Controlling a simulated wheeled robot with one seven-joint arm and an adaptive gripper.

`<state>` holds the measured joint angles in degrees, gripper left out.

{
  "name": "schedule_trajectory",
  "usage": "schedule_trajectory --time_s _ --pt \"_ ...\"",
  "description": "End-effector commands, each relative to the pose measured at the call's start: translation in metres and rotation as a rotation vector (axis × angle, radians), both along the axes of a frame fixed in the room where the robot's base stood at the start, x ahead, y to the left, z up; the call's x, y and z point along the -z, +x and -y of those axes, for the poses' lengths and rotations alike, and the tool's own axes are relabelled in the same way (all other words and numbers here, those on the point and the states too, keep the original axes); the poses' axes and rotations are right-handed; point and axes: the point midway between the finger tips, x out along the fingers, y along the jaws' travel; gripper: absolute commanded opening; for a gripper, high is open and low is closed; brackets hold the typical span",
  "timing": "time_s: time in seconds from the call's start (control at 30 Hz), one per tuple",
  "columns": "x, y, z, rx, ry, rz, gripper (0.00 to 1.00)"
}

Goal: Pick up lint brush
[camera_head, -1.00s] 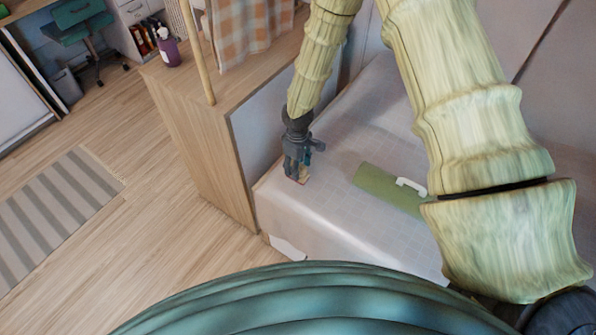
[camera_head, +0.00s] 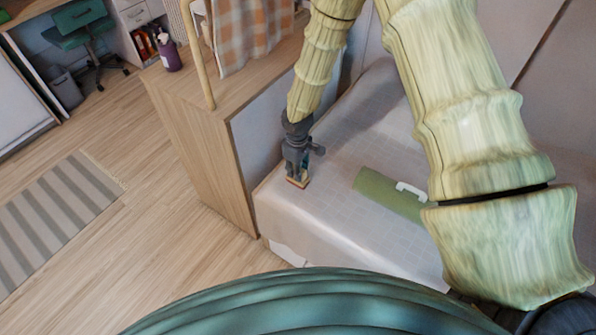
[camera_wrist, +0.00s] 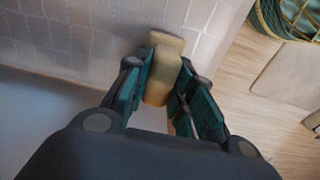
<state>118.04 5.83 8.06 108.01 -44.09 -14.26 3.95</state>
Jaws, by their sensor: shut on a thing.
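The lint brush (camera_wrist: 163,66) is a tan, narrow block in the wrist view, held between the two teal finger pads of my gripper (camera_wrist: 160,92). Its far end sticks out past the fingertips and its lower part is hidden by the fingers. In the head view my gripper (camera_head: 297,170) points down at the near left corner of the bed. The lint brush (camera_head: 297,183) shows there as a small tan-orange edge below the fingertips. I cannot tell whether it still touches the bed.
A green roll (camera_head: 388,193) with a white handle lies on the bed (camera_head: 330,222), right of my gripper. A wooden cabinet (camera_head: 190,140) stands left of the bed. A striped rug (camera_head: 60,215) lies on open floor at left.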

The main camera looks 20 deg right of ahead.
Motion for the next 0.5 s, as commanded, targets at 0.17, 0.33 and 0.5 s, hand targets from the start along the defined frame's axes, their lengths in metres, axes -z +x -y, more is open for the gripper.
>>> schedule_trajectory --time_s 0.17,0.33,0.5 --pt "-0.016 0.001 0.000 -0.002 0.000 0.002 0.00" --pt "-0.031 -0.005 -0.002 -0.004 -0.001 -0.001 0.00" --pt "-0.033 -0.037 -0.009 -0.004 -0.001 -0.002 0.00"
